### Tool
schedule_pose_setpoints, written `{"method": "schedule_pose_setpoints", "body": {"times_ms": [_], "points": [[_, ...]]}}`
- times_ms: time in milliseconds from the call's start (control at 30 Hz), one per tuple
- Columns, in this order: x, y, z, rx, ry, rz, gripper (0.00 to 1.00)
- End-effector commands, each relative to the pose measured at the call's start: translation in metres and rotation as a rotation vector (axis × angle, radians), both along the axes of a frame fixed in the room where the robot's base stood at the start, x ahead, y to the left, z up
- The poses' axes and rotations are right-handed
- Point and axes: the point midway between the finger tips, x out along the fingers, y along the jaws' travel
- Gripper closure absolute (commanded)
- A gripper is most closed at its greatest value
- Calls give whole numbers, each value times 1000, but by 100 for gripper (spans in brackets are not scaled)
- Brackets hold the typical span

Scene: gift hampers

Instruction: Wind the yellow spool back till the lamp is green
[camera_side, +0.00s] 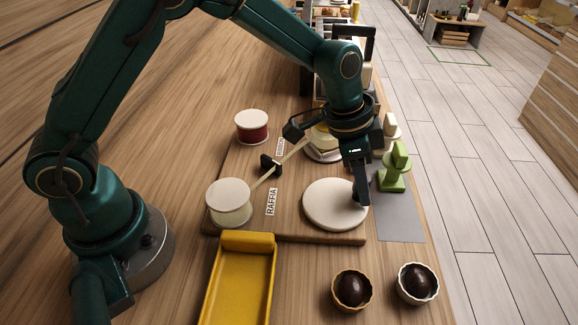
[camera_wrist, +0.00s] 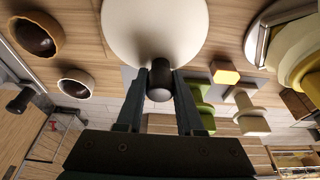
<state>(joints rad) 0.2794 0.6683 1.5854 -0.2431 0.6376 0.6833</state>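A wide cream disc (camera_side: 325,205) lies at the front right of the wooden board; it fills the top of the wrist view (camera_wrist: 150,25). A dark upright knob (camera_wrist: 160,80) stands near its rim. My gripper (camera_side: 359,195) points down, its fingers closed on both sides of this knob. A pale-topped spool with a pale yellow body (camera_side: 230,214) stands at the board's front left, beside a RAFFIA label (camera_side: 271,201). A pale strip (camera_side: 290,155) runs from it past a black guide (camera_side: 270,165) to a yellow-and-cream round thing (camera_side: 322,141), partly hidden by my gripper. I cannot make out a lamp.
A red spool (camera_side: 251,132) stands at the back left. A green stamp-like block (camera_side: 395,172) and a cream one (camera_side: 390,128) stand right of the board. A yellow tray (camera_side: 240,285) and two cups with dark eggs (camera_side: 352,288) (camera_side: 417,284) are in front.

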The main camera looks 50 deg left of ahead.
Motion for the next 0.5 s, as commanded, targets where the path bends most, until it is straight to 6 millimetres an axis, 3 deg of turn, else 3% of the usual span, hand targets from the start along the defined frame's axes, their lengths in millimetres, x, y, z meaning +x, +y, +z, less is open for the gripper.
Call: {"method": "schedule_pose_setpoints", "body": {"times_ms": [500], "points": [[5,13,0,1,0,0,85]]}}
